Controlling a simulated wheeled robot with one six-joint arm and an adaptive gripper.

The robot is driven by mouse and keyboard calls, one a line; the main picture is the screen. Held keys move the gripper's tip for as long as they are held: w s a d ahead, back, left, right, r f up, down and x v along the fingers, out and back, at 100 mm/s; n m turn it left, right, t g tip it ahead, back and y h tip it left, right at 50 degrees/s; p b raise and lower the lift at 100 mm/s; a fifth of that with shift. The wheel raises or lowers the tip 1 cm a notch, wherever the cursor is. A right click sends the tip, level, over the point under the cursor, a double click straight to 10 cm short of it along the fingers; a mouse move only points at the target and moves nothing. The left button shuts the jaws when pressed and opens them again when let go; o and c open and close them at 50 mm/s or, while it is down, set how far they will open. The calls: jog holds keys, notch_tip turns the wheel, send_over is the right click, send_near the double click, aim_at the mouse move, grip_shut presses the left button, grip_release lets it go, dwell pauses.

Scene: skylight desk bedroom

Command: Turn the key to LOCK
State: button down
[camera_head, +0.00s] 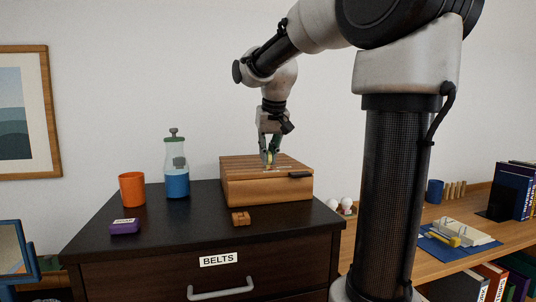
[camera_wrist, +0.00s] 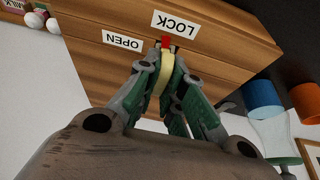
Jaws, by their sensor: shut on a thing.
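A wooden box (camera_head: 262,187) stands on the dark dresser, with its slatted top facing up. In the wrist view its top (camera_wrist: 220,60) carries a LOCK label (camera_wrist: 174,24) and an OPEN label (camera_wrist: 122,40). A yellow key (camera_wrist: 160,80) with a red tip (camera_wrist: 166,41) stands at the box top. The red tip lies right beside the lower edge of LOCK, nearer to it than to OPEN. My gripper (camera_wrist: 163,75) is shut on the key from above; its green-padded fingers hide part of it. In the head view my gripper (camera_head: 269,158) points down at the box top.
On the dresser top (camera_head: 180,222) are an orange cup (camera_head: 132,189), a blue-filled bottle (camera_head: 176,183), a purple box (camera_head: 125,227) and a small wooden block (camera_head: 240,219). The dresser's front left is mostly clear. A wooden desk (camera_head: 400,265) with books stands at the right.

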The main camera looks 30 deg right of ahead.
jog(key=shift+m+h, duration=0.4)
jog(key=shift+m, duration=0.6)
jog(key=c, duration=1.5)
grip_release()
jog(key=shift+o, duration=0.2)
jog(key=shift+r, duration=0.1)
jog(key=v, duration=1.1)
jog(key=shift+r, duration=0.4)
jog(key=shift+s+a, duration=0.1)
jog(key=shift+s, duration=0.1)
